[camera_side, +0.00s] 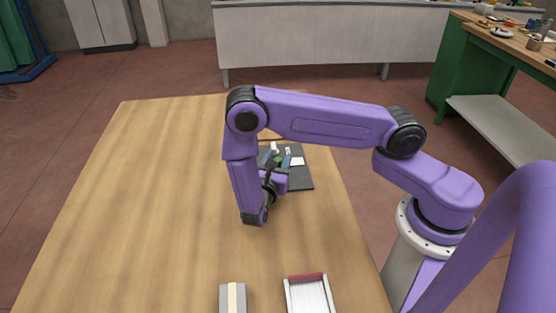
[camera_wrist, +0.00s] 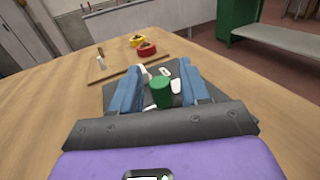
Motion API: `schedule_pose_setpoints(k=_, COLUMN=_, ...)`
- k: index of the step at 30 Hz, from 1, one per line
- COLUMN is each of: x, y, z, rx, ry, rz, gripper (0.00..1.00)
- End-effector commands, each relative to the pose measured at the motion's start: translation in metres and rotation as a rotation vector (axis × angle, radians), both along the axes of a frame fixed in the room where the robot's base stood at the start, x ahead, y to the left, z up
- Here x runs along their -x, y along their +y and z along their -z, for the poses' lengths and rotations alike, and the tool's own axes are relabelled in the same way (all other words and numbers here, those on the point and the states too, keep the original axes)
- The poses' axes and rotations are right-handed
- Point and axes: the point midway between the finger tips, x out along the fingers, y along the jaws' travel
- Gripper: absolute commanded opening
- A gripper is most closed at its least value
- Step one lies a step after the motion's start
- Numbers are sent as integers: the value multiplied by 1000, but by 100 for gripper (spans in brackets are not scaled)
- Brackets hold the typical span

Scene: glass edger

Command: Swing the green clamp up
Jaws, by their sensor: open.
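The green clamp (camera_wrist: 161,92) shows in the wrist view as a green cylinder between the two blue fingers of my gripper (camera_wrist: 160,88). The fingers stand apart, with a gap on both sides of the green part. In the side view my gripper (camera_side: 278,168) is over the dark fixture plate (camera_side: 303,179), largely hidden behind my purple arm. A little of the green clamp (camera_side: 278,160) shows there. White parts (camera_wrist: 186,68) of the fixture are beside and beyond the green cylinder. The clamp's lower end and pivot are hidden.
A tray with a red end (camera_side: 309,294) and a grey block with a cream strip (camera_side: 232,298) lie at the table's near edge. The left of the wooden table (camera_side: 130,200) is clear.

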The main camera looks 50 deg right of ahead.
Motion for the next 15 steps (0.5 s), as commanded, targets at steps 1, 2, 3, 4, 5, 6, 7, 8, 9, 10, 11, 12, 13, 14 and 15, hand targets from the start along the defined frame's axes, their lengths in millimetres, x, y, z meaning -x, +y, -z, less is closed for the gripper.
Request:
schedule_pose_setpoints(k=1, x=0, y=0, z=0, rx=0, ry=0, rz=0, gripper=45)
schedule_pose_setpoints(k=2, x=0, y=0, z=0, rx=0, ry=0, rz=0, gripper=45)
schedule_pose_setpoints(k=3, x=0, y=0, z=0, rx=0, ry=0, rz=0, gripper=42)
schedule_pose_setpoints(k=4, x=0, y=0, z=0, rx=0, ry=0, rz=0, gripper=32)
schedule_pose_setpoints(k=5, x=0, y=0, z=0, rx=0, ry=0, rz=0, gripper=22)
schedule_pose_setpoints(k=6, x=0, y=0, z=0, rx=0, ry=0, rz=0, gripper=9)
schedule_pose_setpoints(k=7, x=0, y=0, z=0, rx=0, ry=0, rz=1, gripper=0)
schedule_pose_setpoints(k=8, x=0, y=0, z=0, rx=0, ry=0, rz=1, gripper=0)
schedule_pose_setpoints(k=9, x=0, y=0, z=0, rx=0, ry=0, rz=1, gripper=0)
schedule_pose_setpoints(k=10, x=0, y=0, z=0, rx=0, ry=0, rz=1, gripper=0)
schedule_pose_setpoints(k=11, x=0, y=0, z=0, rx=0, ry=0, rz=1, gripper=0)
schedule_pose_setpoints(k=12, x=0, y=0, z=0, rx=1, ry=1, rz=1, gripper=0)
schedule_pose_setpoints(k=13, x=0, y=0, z=0, rx=2, ry=2, rz=1, gripper=0)
schedule_pose_setpoints(k=14, x=0, y=0, z=0, rx=4, ry=4, rz=1, gripper=0)
schedule_pose_setpoints(k=15, x=0, y=1, z=-1, rx=7, ry=7, rz=1, gripper=0)
